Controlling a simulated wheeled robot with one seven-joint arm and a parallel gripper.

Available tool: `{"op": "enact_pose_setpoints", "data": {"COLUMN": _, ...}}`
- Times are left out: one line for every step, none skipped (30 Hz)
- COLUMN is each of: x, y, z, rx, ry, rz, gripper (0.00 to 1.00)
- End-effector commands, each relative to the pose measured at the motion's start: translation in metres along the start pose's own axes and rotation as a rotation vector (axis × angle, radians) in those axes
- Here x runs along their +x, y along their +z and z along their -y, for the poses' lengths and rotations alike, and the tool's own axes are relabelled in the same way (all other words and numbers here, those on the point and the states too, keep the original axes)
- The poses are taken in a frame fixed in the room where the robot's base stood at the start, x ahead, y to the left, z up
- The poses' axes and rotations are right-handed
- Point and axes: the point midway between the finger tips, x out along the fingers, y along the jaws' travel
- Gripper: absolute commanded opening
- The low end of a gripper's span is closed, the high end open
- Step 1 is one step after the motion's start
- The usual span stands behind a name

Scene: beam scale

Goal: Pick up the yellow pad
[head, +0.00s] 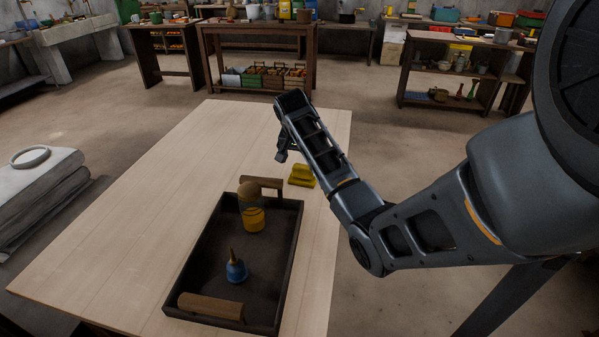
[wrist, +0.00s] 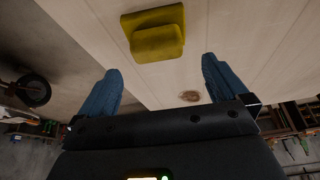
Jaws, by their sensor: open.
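The yellow pad (head: 302,175) lies on the wooden table (head: 200,150), just beyond the far right corner of a dark tray. In the wrist view the yellow pad (wrist: 156,36) sits beyond the fingertips, at the top centre, with a raised part on a flat base. My gripper (wrist: 155,72) is open and empty, its two blue fingers spread wide and apart from the pad. In the head view my gripper (head: 282,152) hangs above the table to the left of the pad, its fingers partly hidden by my arm.
The dark tray (head: 196,252) with wooden handles holds a yellow jar with a round brown top (head: 251,213) and a blue bottle (head: 236,268). The table's left side and far end are clear. Benches and shelves stand in the background.

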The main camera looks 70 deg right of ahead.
Motion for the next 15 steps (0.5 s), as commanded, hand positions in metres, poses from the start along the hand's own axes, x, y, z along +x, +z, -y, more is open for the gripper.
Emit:
{"op": "enact_pose_setpoints", "data": {"x": 0.005, "y": 0.0, "z": -0.001, "rx": 0.0, "ry": 0.002, "rz": 0.001, "gripper": 1.0}}
{"op": "enact_pose_setpoints", "data": {"x": 0.007, "y": 0.0, "z": -0.001, "rx": 0.0, "ry": 0.002, "rz": 0.001, "gripper": 1.0}}
{"op": "enact_pose_setpoints", "data": {"x": 0.011, "y": 0.001, "z": -0.001, "rx": 0.0, "ry": 0.002, "rz": 0.0, "gripper": 1.0}}
{"op": "enact_pose_setpoints", "data": {"x": 0.014, "y": 0.001, "z": -0.001, "rx": 0.0, "ry": 0.002, "rz": 0.001, "gripper": 1.0}}
{"op": "enact_pose_setpoints", "data": {"x": 0.017, "y": 0.001, "z": -0.002, "rx": 0.0, "ry": 0.003, "rz": 0.001, "gripper": 1.0}}
{"op": "enact_pose_setpoints", "data": {"x": 0.022, "y": 0.002, "z": -0.003, "rx": 0.0, "ry": 0.003, "rz": 0.001, "gripper": 1.0}}
{"op": "enact_pose_setpoints", "data": {"x": 0.027, "y": 0.003, "z": -0.003, "rx": -0.001, "ry": 0.004, "rz": 0.002, "gripper": 1.0}}
{"op": "enact_pose_setpoints", "data": {"x": 0.031, "y": 0.003, "z": -0.003, "rx": -0.001, "ry": 0.003, "rz": 0.002, "gripper": 1.0}}
{"op": "enact_pose_setpoints", "data": {"x": 0.037, "y": 0.005, "z": -0.004, "rx": 0.0, "ry": 0.003, "rz": 0.002, "gripper": 1.0}}
{"op": "enact_pose_setpoints", "data": {"x": 0.042, "y": 0.005, "z": -0.003, "rx": 0.0, "ry": 0.002, "rz": 0.001, "gripper": 1.0}}
{"op": "enact_pose_setpoints", "data": {"x": 0.046, "y": 0.005, "z": -0.003, "rx": -0.001, "ry": 0.002, "rz": 0.001, "gripper": 1.0}}
{"op": "enact_pose_setpoints", "data": {"x": 0.05, "y": 0.005, "z": -0.003, "rx": -0.001, "ry": 0.001, "rz": 0.0, "gripper": 1.0}}
{"op": "enact_pose_setpoints", "data": {"x": 0.053, "y": 0.005, "z": -0.003, "rx": -0.002, "ry": 0.001, "rz": 0.0, "gripper": 1.0}}
{"op": "enact_pose_setpoints", "data": {"x": 0.055, "y": 0.005, "z": -0.003, "rx": -0.002, "ry": 0.001, "rz": 0.0, "gripper": 1.0}}
{"op": "enact_pose_setpoints", "data": {"x": 0.058, "y": 0.005, "z": -0.003, "rx": -0.001, "ry": 0.001, "rz": -0.001, "gripper": 1.0}}
